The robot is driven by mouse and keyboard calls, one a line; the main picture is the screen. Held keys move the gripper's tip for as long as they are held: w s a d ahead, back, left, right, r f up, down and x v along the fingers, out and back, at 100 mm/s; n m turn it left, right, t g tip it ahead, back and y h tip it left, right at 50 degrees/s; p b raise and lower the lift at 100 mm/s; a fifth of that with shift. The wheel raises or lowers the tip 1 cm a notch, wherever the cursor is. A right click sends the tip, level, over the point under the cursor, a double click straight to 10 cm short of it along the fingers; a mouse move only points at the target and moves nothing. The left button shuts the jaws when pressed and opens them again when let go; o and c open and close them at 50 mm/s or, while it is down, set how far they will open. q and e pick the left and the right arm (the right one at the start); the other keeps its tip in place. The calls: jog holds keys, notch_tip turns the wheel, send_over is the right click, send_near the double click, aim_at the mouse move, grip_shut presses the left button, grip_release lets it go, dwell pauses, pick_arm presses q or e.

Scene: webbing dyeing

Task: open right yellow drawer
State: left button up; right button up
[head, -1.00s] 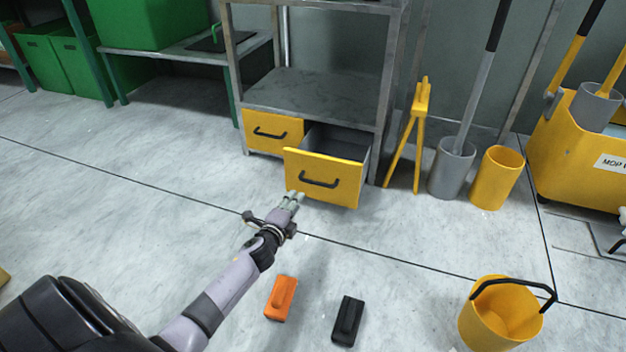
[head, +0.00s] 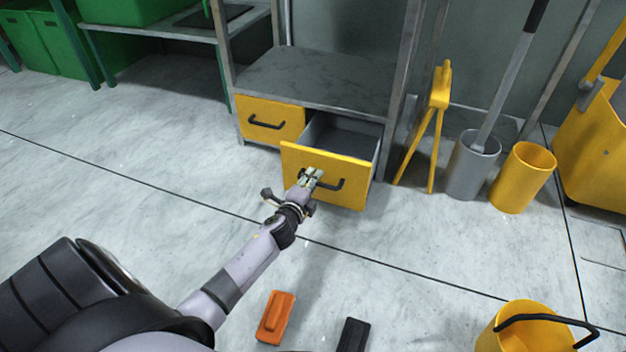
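The right yellow drawer (head: 352,182) is pulled out of the grey metal shelf unit, and its grey inside shows empty where visible. Its black handle (head: 333,186) is on the front panel, partly covered by my gripper. My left gripper (head: 315,175) is in front of the handle's left part. Its fingertips overlap the handle in the picture; I cannot tell whether they touch it or are closed on it. The left yellow drawer (head: 268,120) is shut. My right gripper is not in view.
An orange block (head: 275,318) and a black block (head: 353,336) lie on the floor. A yellow bucket (head: 522,330) stands at lower right. A yellow folding stand (head: 436,115), a grey bin (head: 471,167) and a yellow bin (head: 523,178) stand right of the shelf.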

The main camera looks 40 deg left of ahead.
pick_arm(q)
jog(key=shift+c, duration=0.5)
grip_shut()
